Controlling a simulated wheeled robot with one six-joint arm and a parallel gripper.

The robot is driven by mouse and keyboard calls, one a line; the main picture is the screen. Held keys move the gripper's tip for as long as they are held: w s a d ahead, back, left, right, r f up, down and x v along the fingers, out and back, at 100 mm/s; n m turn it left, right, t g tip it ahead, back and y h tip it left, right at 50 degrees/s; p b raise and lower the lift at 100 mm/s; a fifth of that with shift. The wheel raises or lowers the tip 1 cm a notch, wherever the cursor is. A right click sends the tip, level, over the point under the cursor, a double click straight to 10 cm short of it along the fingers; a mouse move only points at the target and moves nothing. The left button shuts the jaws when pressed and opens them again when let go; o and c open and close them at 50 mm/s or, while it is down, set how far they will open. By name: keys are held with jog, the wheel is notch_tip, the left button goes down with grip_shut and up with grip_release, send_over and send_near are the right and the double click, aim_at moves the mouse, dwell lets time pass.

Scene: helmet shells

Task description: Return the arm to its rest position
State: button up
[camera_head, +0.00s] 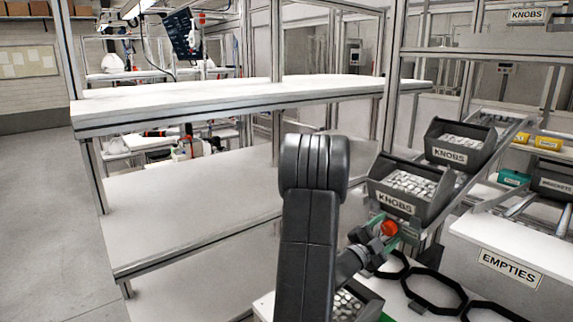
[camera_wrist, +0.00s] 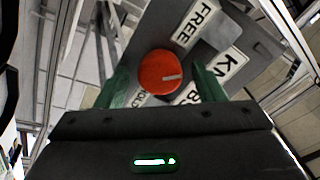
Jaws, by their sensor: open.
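My gripper (camera_head: 385,234) is at the lower right of the head view, at the front of the bin rack. Its two green fingers are apart. In the wrist view, my gripper (camera_wrist: 161,74) has a finger on either side of a round red knob (camera_wrist: 158,72) with a pale mark on its face. Labels around the knob read FREE and, partly hidden, HOLD. The red knob also shows between the fingers in the head view (camera_head: 389,228). Whether the fingers touch it cannot be told. My dark arm rises in the middle of the head view and bends down to the right.
A grey KNOBS bin (camera_head: 396,204) stands just above my gripper, with another KNOBS bin (camera_head: 452,157) behind it. A white EMPTIES box (camera_head: 508,268) is at right. A white shelf unit (camera_head: 250,94) stands at left. Open floor (camera_head: 45,200) lies at far left.

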jog(key=shift+s+a+f+n+b, duration=0.1)
jog(key=shift+a+f+n+b, duration=0.1)
jog(key=shift+n+b, duration=0.45)
jog(key=shift+r+n, duration=0.1)
jog(key=shift+n, duration=0.55)
jog(key=shift+b, duration=0.3)
jog(key=shift+r, duration=0.1)
